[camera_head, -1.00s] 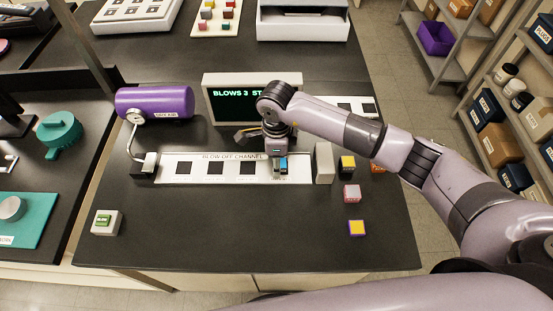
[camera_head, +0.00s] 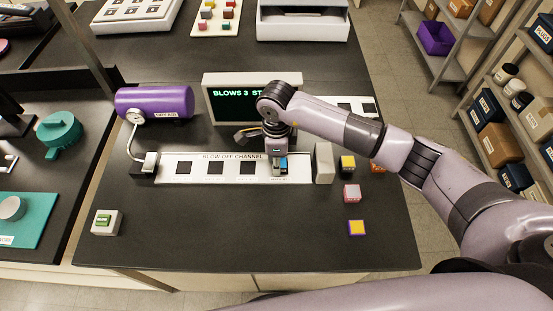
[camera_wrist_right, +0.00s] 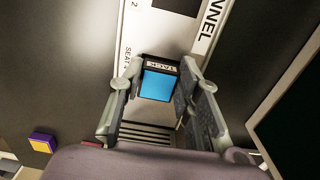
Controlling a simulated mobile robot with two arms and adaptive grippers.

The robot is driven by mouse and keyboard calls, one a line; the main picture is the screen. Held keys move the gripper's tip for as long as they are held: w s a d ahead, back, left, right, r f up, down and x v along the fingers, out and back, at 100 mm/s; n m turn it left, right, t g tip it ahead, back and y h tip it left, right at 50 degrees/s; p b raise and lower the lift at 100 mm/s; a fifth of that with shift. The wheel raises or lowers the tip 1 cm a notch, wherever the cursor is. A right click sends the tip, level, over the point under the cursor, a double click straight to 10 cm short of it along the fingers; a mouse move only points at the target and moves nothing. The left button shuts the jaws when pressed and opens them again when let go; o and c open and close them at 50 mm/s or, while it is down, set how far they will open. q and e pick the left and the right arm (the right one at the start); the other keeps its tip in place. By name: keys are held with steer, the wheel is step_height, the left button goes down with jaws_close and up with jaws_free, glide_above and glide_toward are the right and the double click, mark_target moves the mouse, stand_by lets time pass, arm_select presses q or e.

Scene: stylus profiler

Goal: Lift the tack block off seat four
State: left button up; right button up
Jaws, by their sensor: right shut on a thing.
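The tack block (camera_wrist_right: 159,84) has a bright blue face and a dark side lettered TACK in the right wrist view. It also shows as a small blue piece in the head view (camera_head: 282,165), at the right end of the white blow-off channel (camera_head: 190,178). My right gripper (camera_wrist_right: 160,76) is shut on the block, with one finger on each side. The block is at the SEAT 4 marking; I cannot tell whether its underside touches the seat. The seat's dark square is hidden. My left gripper is not in view.
A grey end block (camera_head: 324,163) stands close to the right of my gripper. A display (camera_head: 250,98) stands behind, and a purple cylinder (camera_head: 155,103) is at left.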

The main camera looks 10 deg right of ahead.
steer(key=shift+r, duration=0.65)
jaws_close()
stand_by(0.4)
steer(key=shift+r, duration=0.1)
steer(key=shift+r+p, duration=0.65)
steer(key=shift+r, duration=0.25)
steer(key=shift+r+p, duration=1.25)
steer(key=shift+r, duration=1.25)
